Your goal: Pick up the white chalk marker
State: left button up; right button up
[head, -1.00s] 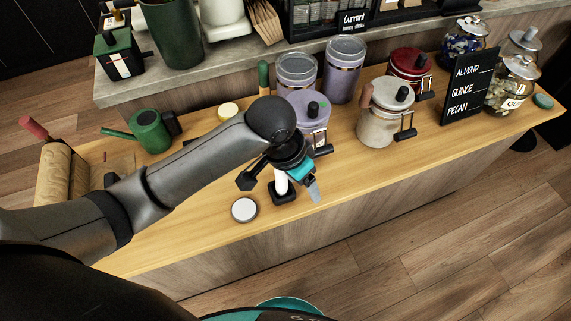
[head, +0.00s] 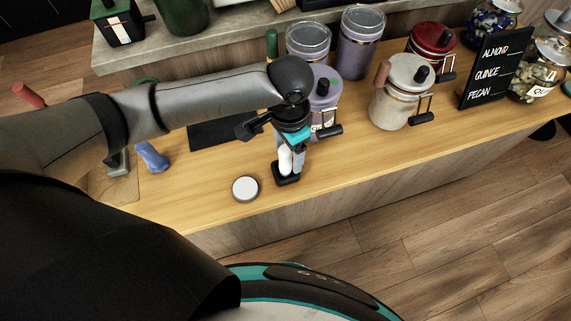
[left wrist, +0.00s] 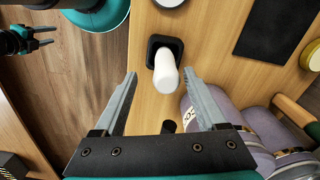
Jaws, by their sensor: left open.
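The white chalk marker (head: 285,163) stands upright in a small black square holder (head: 286,180) on the wooden counter. In the left wrist view the marker (left wrist: 166,75) rises from the holder (left wrist: 154,46) toward the camera. My left gripper (head: 292,158) points down at the marker and partly covers it in the head view. In the left wrist view its fingers (left wrist: 158,76) are spread, one on each side of the marker, with gaps and nothing held. My right gripper (left wrist: 46,36) shows at the upper left of that view, its fingers apart and empty.
A round white-topped tin (head: 245,188) lies left of the holder. A lilac canister (head: 324,90) stands close behind the gripper, and a cream canister (head: 396,95) farther right. A black mat (head: 218,133) lies behind. The counter's front strip is clear.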

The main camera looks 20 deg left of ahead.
aim_at(286, 162)
pick_arm(q)
jog(key=f, duration=0.2)
jog(key=f+b, duration=0.1)
jog(key=f, duration=0.1)
jog(key=f+b, duration=0.1)
jog(key=f, duration=0.1)
jog(key=shift+w+a, duration=0.2)
jog(key=shift+a, duration=0.15)
jog(key=shift+r, duration=0.1)
jog(key=shift+c, duration=0.4)
grip_shut()
dwell(0.6)
